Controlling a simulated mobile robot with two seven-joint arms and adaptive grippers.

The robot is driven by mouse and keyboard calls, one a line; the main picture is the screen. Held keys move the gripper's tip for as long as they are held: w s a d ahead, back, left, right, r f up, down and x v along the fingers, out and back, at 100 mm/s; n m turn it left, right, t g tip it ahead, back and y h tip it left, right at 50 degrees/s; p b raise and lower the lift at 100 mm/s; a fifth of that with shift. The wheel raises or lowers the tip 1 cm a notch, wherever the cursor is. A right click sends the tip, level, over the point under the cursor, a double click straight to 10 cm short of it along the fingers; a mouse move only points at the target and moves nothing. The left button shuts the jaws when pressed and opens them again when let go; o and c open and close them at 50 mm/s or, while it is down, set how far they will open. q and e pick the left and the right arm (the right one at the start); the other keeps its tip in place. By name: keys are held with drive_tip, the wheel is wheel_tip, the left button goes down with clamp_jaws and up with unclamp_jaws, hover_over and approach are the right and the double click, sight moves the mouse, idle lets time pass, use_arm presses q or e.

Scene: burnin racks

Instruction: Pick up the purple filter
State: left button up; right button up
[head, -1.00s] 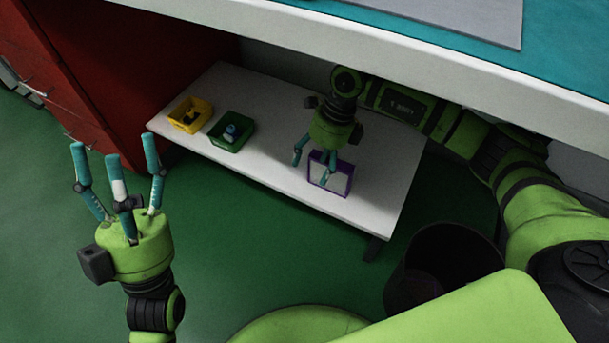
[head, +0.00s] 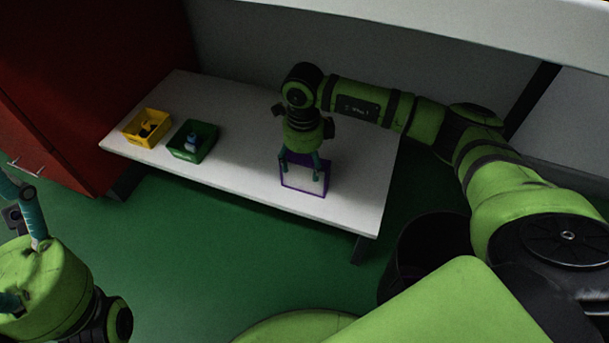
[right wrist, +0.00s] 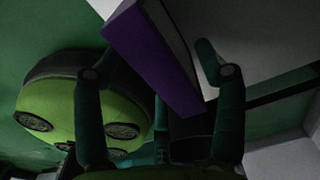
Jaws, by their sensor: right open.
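The purple filter (head: 303,184) is a thin panel with a purple frame and a pale face, standing near the front edge of the low white table (head: 240,172). My right gripper (head: 301,170) is over it, pointing down, with its fingers open around its upper part. In the right wrist view the filter's purple edge (right wrist: 155,58) lies between the spread fingers of the right gripper (right wrist: 160,75). A gap shows to the right finger; contact at the left one I cannot tell. My left gripper (head: 20,245), partly cut off at lower left, has its fingers apart and empty.
A red cabinet (head: 95,85) is at left. A dark round bin (head: 425,245) stands right of the table. The table between is clear.

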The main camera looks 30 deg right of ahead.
clamp_jaws()
